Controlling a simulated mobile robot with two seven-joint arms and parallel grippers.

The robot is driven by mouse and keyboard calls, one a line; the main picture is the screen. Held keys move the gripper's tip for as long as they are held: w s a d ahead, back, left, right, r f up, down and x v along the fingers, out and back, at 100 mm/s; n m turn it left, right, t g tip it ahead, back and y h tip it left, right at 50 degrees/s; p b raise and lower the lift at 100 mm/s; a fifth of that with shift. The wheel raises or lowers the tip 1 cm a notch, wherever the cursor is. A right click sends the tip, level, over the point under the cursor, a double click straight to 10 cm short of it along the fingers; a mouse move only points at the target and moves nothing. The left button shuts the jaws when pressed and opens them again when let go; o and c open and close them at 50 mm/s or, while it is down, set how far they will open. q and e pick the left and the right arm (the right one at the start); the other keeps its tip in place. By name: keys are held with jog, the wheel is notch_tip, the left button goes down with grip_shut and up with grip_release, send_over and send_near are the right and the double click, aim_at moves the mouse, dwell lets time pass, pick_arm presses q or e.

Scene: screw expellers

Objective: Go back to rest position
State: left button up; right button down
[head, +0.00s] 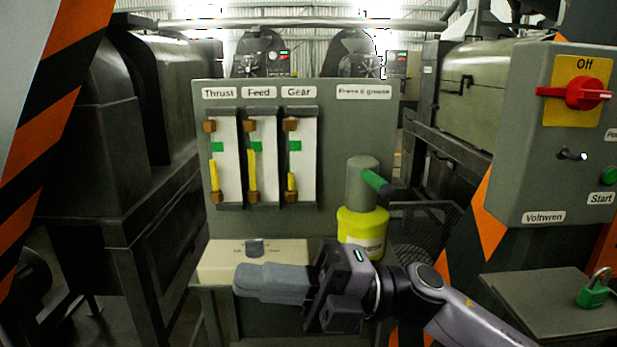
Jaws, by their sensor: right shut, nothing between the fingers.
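My right gripper (262,283) shows at the bottom centre, its arm coming in from the lower right. Its fingers are together with nothing between them and point left. It is in front of a beige box (222,262) and covers part of it; whether they touch I cannot tell. My left gripper is not in view.
A grey panel (334,140) carries gauges labelled Thrust, Feed and Gear. At right are a control box (530,165) with a red switch (582,93), and a green padlock (592,296) on a ledge (540,300).

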jog(key=w+d+f+m+t+h+p, duration=0.15)
jog(key=d+f+m+t+h, duration=0.25)
jog(key=f+m+t, duration=0.45)
jog(key=w+d+f+m+t+h+b, duration=0.1)
jog(key=w+d+f+m+t+h, duration=0.35)
jog(key=m, duration=0.65)
jog(key=w+d+f+m+t+h+p, duration=0.1)
jog(key=d+f+m+t+h, duration=0.1)
jog(key=d+f+m+t, duration=0.5)
jog(key=s+d+f+m+g+h, duration=0.2)
jog(key=s+d+f+m+h, duration=0.2)
jog(key=s+f, duration=0.4)
jog(key=s+d+f+m+g+h, duration=0.3)
jog(key=s+f, duration=0.6)
jog(key=f, duration=0.4)
jog(key=d+m+h, duration=0.1)
jog(key=d+m, duration=0.1)
jog(key=m, duration=0.1)
jog(key=shift+d+f+m+p, duration=0.15)
jog(key=shift+d+m+p, duration=0.05)
jog(key=shift+m+p, duration=0.2)
jog(key=shift+w, duration=0.1)
